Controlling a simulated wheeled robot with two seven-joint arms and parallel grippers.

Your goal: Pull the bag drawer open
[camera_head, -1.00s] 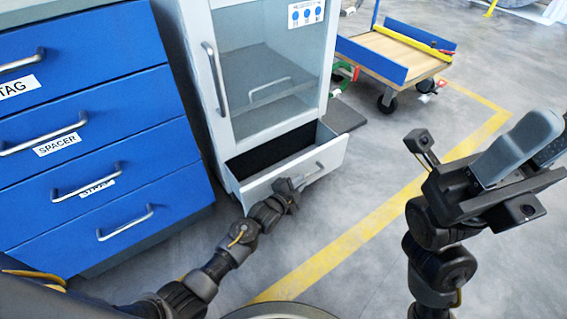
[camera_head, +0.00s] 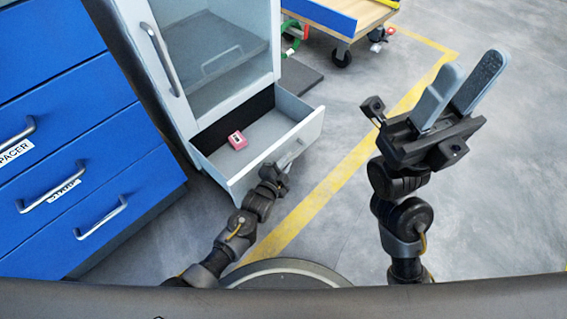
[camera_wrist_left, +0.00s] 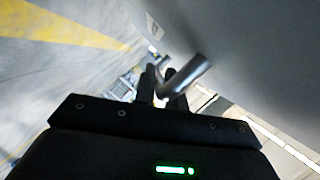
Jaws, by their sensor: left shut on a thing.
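The drawer (camera_head: 309,131) at the bottom of the white glass-door cabinet is pulled out, and its inside shows. My left gripper (camera_head: 281,170) is at the drawer front, shut on the drawer's metal handle (camera_head: 293,153). In the left wrist view, the handle (camera_wrist_left: 187,76) passes between the fingers of my left gripper (camera_wrist_left: 161,84), beside the pale drawer front (camera_wrist_left: 245,55). A small pink box (camera_head: 237,140) lies in the drawer, towards the left. My right gripper (camera_head: 475,66) is raised at the right, with its two fingers apart and nothing between them.
A blue drawer cabinet (camera_head: 85,150) stands close on the left. A blue-sided wooden cart (camera_head: 325,18) stands behind, at the top. A dark mat (camera_head: 300,77) lies beside the white cabinet. The grey floor with a yellow line (camera_head: 335,185) is clear right of the drawer.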

